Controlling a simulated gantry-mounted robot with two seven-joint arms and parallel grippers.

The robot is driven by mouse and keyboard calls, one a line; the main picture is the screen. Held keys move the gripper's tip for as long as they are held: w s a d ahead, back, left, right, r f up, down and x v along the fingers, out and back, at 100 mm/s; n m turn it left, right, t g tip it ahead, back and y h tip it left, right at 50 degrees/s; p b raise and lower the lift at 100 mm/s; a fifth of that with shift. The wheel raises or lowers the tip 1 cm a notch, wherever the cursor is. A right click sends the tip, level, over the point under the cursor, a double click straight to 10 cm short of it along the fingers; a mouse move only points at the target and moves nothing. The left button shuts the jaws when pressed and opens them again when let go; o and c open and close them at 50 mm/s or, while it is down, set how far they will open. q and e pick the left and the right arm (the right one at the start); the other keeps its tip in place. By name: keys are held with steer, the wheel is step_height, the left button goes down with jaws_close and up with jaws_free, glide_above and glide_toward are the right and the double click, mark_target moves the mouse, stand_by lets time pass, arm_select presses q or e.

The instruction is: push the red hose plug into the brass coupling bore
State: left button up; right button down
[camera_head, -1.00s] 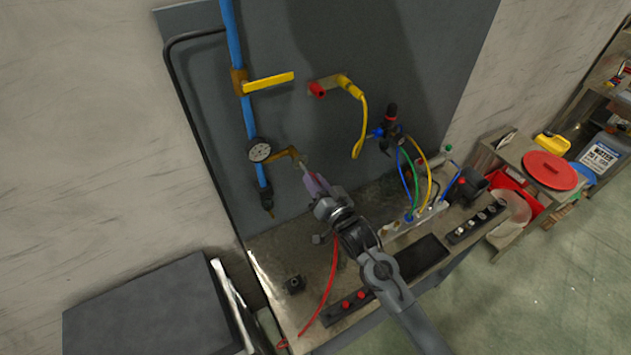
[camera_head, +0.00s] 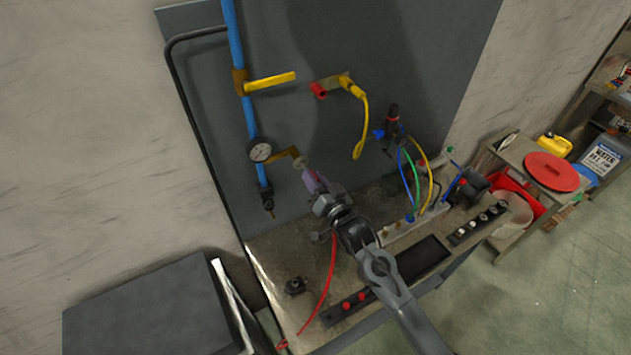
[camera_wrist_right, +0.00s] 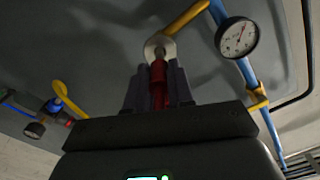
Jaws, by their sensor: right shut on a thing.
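My right gripper (camera_head: 314,182) is shut on the red hose plug and points up at the wall panel. In the right wrist view, the red hose plug (camera_wrist_right: 158,88) stands upright between the dark fingers (camera_wrist_right: 158,80). Its top end meets or overlaps the round metal mouth of the brass coupling (camera_wrist_right: 160,46); how deep it sits cannot be told. In the head view the coupling (camera_head: 299,162) is small, at the end of a brass pipe (camera_head: 282,154), and the plug is mostly hidden by the fingers. My left gripper is not in view.
A pressure gauge (camera_head: 260,150) sits on the blue pipe (camera_head: 249,117), left of the coupling. A yellow lever (camera_head: 270,82) and a yellow hose (camera_head: 363,120) are above. A red hose (camera_head: 330,275) hangs down to the bench (camera_head: 265,262). A regulator (camera_head: 392,125) stands to the right.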

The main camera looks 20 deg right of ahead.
steer(key=shift+w+a+b, duration=0.15)
steer(key=shift+w+b, duration=0.15)
steer(key=shift+w, duration=0.6)
steer(key=shift+w+a+b, duration=0.1)
steer(key=shift+w+b, duration=0.15)
steer(key=shift+w, duration=0.6)
stand_by(1.8)
steer(key=c, duration=0.7)
jaws_free()
